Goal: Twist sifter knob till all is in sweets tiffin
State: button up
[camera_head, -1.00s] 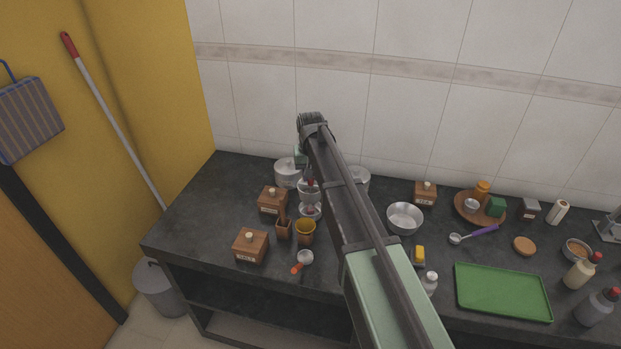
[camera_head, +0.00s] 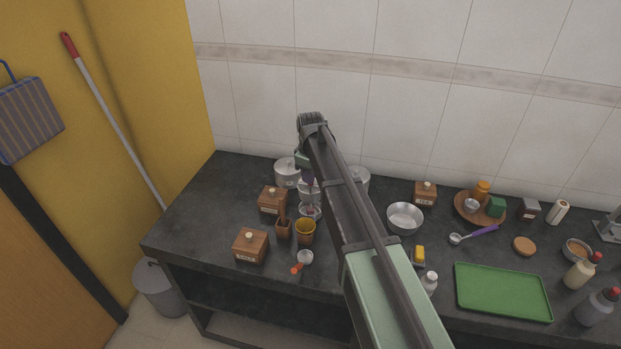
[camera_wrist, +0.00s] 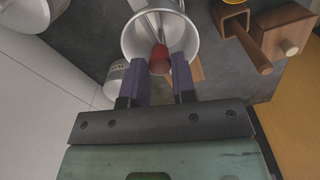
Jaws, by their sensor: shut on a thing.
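The sifter is a steel cup (camera_wrist: 187,28) with a red knob (camera_wrist: 159,60) at its near side in the wrist view. My gripper (camera_wrist: 160,66) has its purple fingers on either side of the knob and is shut on it. In the head view the sifter (camera_head: 309,197) stands below my gripper (camera_head: 307,181), partly hidden by it. A lidded steel canister (camera_head: 287,173) stands behind left, and another (camera_head: 358,180) is partly hidden behind my arm. One canister (camera_wrist: 117,82) bears a label that I cannot read, so I cannot tell which is the sweets tiffin. The sifter's contents are not clear.
A steel bowl (camera_head: 405,217) and a green tray (camera_head: 502,291) are to the right. The counter's far left is clear.

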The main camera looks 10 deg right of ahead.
jog(key=n, duration=0.3)
jog(key=shift+n, duration=0.4)
jog(key=n, duration=0.3)
jog(key=shift+n, duration=0.4)
jog(key=o, duration=0.7)
jog(key=shift+c, duration=0.2)
notch_tip(320, 180, up, 6)
jog(key=p, duration=0.6)
jog(key=shift+r, duration=0.15)
